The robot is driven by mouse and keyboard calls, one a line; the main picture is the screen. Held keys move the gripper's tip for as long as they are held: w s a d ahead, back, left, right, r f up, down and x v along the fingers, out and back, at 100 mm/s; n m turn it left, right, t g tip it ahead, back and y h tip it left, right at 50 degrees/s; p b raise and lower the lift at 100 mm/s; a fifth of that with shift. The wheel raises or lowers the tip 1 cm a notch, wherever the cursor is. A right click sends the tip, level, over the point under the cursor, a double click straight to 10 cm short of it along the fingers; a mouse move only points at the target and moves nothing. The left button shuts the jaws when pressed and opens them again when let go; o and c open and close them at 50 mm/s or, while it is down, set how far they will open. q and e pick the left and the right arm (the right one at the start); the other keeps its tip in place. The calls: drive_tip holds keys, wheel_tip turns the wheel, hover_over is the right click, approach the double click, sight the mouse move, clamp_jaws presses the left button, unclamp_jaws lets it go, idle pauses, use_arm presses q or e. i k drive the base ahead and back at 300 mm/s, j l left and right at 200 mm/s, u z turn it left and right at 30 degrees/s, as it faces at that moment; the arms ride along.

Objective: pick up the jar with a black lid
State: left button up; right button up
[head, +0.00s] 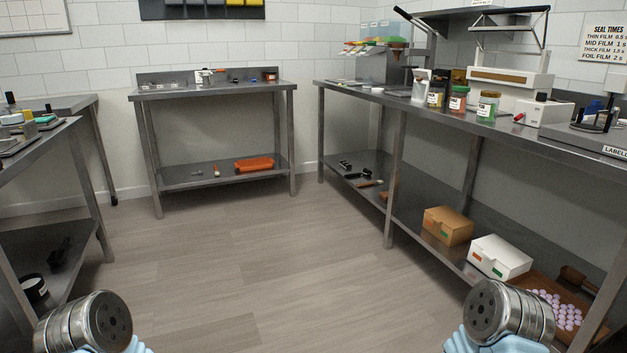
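Several small labelled jars stand in a row on the right-hand steel counter. The leftmost jar (436,95) has yellowish contents and what looks like a dark lid. The right jar (487,108) is clear with a greenish label and a pale lid. They are small in view, so lid colours are hard to tell. A dark round container with a white band (35,288) sits on the left table's lower shelf. Only my arm parts show at the bottom corners; no gripper fingers are visible, and no gripper is near a jar.
The right counter (400,104) also carries a depositor, a sealing machine (508,88) and a white box device (543,110). Its lower shelf holds a brown box (447,226) and a white box (499,257). A steel table (215,91) stands at the back. The middle floor is clear.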

sight(436, 99)
drive_tip(key=i+z, duration=0.1)
drive_tip(key=i, duration=0.4)
drive_tip(key=i+j+z, duration=0.1)
drive_tip(key=i, duration=0.4)
drive_tip(key=i+j, duration=0.25)
drive_tip(key=i, duration=0.25)
drive_tip(key=l+z, duration=0.05)
